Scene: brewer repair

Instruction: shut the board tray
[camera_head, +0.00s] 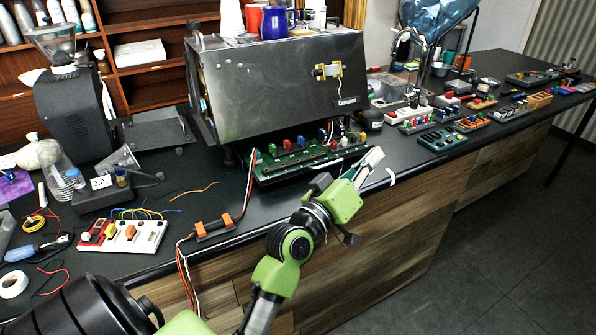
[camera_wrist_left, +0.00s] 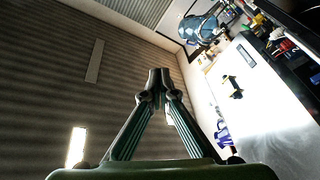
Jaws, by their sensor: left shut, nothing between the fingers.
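The board tray (camera_head: 268,180) sticks out from under the front of the steel brewer (camera_head: 280,90). It carries a green board (camera_head: 290,158) with several small coloured parts and a dark bar across it. My left gripper (camera_head: 376,156) is at the tray's front right corner, fingers pointing up and to the right. It is shut and empty; whether it touches the tray I cannot tell. The wrist view shows its closed fingertips (camera_wrist_left: 160,76) with nothing between them, and the brewer's steel side (camera_wrist_left: 245,100) at right. My right gripper is in neither view.
Wires with an orange connector (camera_head: 213,226) run from the tray's left side over the counter edge. A white switch panel (camera_head: 122,236) and a grinder (camera_head: 72,110) stand left. Several part trays (camera_head: 442,137) line the right counter. The floor at right is clear.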

